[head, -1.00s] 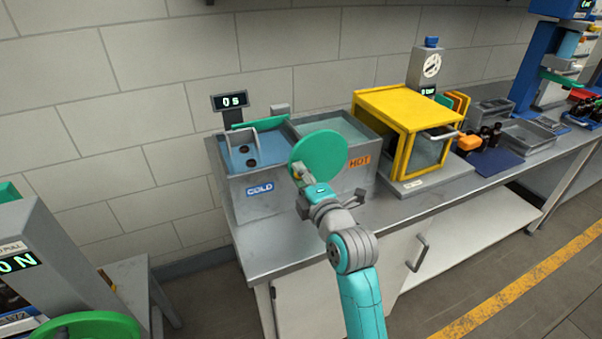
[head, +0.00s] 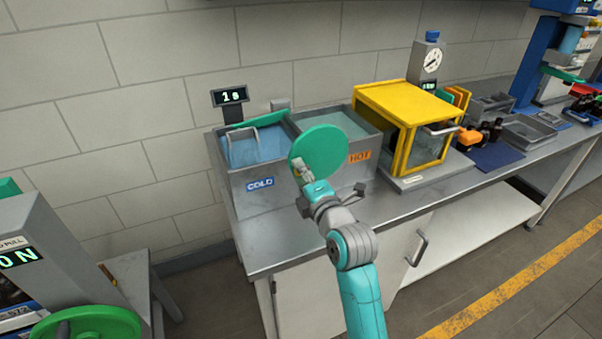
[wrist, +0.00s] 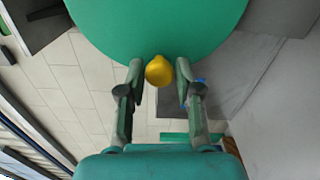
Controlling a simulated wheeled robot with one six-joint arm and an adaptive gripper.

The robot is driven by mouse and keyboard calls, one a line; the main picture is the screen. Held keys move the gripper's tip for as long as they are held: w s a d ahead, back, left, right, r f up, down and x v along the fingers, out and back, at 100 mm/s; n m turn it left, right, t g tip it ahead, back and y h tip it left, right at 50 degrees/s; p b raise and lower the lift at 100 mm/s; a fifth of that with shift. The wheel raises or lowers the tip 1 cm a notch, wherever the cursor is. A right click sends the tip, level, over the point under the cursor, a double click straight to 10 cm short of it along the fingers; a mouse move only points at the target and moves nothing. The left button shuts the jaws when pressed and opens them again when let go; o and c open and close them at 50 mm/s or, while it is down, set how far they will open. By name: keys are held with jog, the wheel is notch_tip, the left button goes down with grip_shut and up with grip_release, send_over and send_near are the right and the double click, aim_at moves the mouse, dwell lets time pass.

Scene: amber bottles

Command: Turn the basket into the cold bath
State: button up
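The cold bath (head: 236,186) is the left half of a grey metal tank, with a blue COLD label and bluish water. The basket's looped metal handle (head: 243,134) shows in it; the basket body and the bottles are not visible under the water. A green disc (head: 322,150) stands at the tank's front, with a yellow knob near its lower edge. My gripper (head: 301,171) is at that edge. In the wrist view the fingers (wrist: 159,75) are closed in on both sides of the yellow knob (wrist: 159,70), below the green disc (wrist: 160,25).
The hot bath (head: 355,140) is the tank's right half. A display (head: 231,96) behind the tank reads 1 s. A green wheel (head: 90,325) is at lower left.

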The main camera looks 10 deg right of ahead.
jog(key=shift+o, duration=0.8)
jog(key=v, duration=1.2)
jog(key=s+d+f+m+h, duration=0.2)
jog(key=s+d+f+m, duration=0.1)
jog(key=s+f+m, duration=0.45)
jog(key=s+d+f+m+h, duration=0.2)
jog(key=s+d+f+m, duration=0.15)
jog(key=s+f, duration=0.65)
jog(key=s+d+m+g+h, duration=0.1)
jog(key=s+m, duration=1)
jog(key=s, duration=1.5)
jog(key=shift+d+f+m+g+h, duration=0.3)
jog(key=shift+d+f+m+g, duration=0.1)
jog(key=shift+d+g, duration=0.35)
